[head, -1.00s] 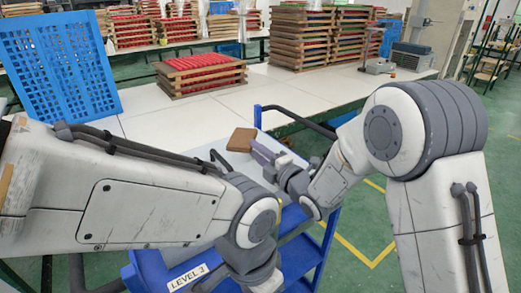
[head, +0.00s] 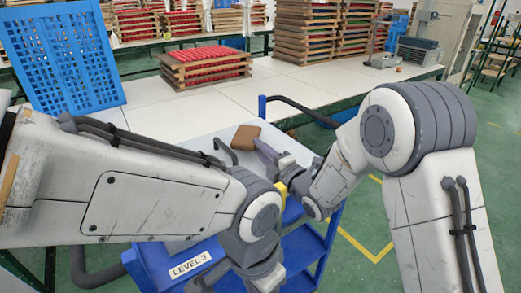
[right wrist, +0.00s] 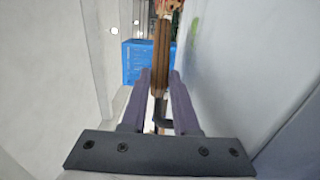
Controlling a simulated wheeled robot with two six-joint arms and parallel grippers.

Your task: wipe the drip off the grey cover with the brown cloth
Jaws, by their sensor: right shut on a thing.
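My right gripper (head: 268,153) is shut on the brown cloth (head: 246,137), which shows as a flat brown pad beyond the purple fingertips. In the right wrist view the cloth (right wrist: 161,62) stands edge-on between the two fingers (right wrist: 160,95). A pale grey surface (head: 212,143), apparently the grey cover, lies on the blue cart under and behind the cloth. In the right wrist view a pale surface (right wrist: 235,70) runs close along the right side, with a small yellow-green mark (right wrist: 194,32) that may be the drip. Contact between cloth and cover cannot be told. My left gripper is hidden.
The blue cart (head: 310,245) carries a "LEVEL 3" label. Behind it is a long white table (head: 150,118) with a blue perforated crate (head: 65,60) and stacked wooden trays (head: 205,68). My left forearm covers much of the cart top. Green floor is open at right.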

